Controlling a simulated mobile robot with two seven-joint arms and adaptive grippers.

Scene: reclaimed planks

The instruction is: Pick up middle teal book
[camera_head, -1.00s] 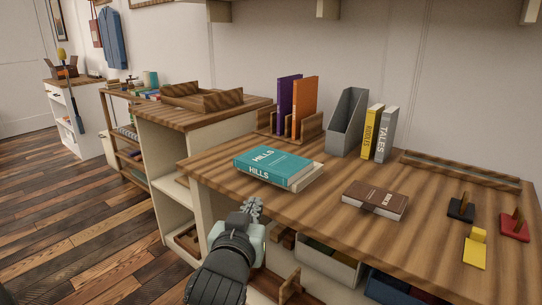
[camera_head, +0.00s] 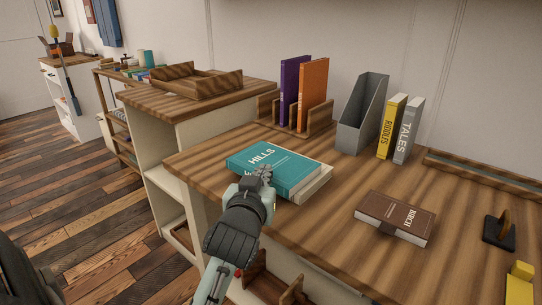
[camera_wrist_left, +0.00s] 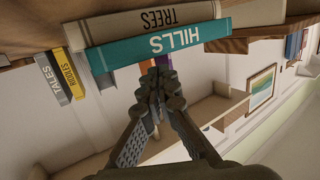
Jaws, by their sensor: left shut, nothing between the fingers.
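The teal book (camera_head: 275,167), titled HILLS, lies flat on top of a cream-paged book (camera_head: 316,186) near the left front edge of the wooden table. In the left wrist view the teal spine (camera_wrist_left: 160,45) shows against a beige spine reading TREES (camera_wrist_left: 155,22). My left gripper (camera_head: 265,172) is shut and empty. In the head view it overlaps the front edge of the teal book. In the left wrist view its fingertips (camera_wrist_left: 157,80) are close to the HILLS spine; I cannot tell if they touch. My right gripper is not in view.
A brown book titled BIRCH (camera_head: 395,215) lies to the right on the table (camera_head: 310,230). Behind stand purple (camera_head: 293,90) and orange (camera_head: 313,92) books in a wooden rack, a grey file holder (camera_head: 362,115), and yellow (camera_head: 391,127) and grey (camera_head: 409,130) books.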

